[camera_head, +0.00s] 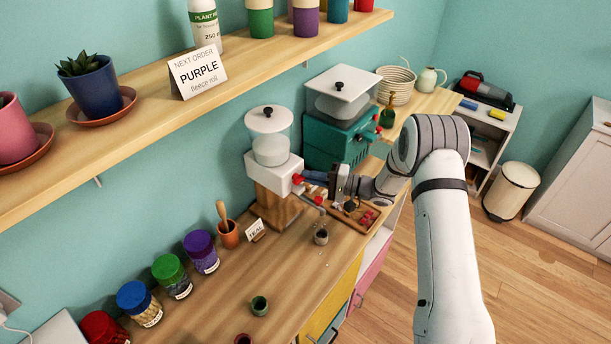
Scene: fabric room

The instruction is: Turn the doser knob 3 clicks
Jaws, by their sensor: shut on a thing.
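The doser (262,165) is a white box with a clear, white-lidded hopper on a wooden stand, standing against the wall near the middle of the counter. Its red knob (297,179) is on the side facing my arm. My gripper (306,178) reaches in from the right and is shut on the knob, with its fingers hiding part of it. A second small red tip (318,200) shows just below my gripper. A small dark cup (321,236) stands on the counter below and in front of the doser. The knob's click position is too small to read.
A teal machine (330,145) stands right behind the doser. A wooden tray (358,216) with red pieces lies under my wrist. Lidded jars, including a purple one (201,251), line the wall at left. A shelf (170,95) hangs above.

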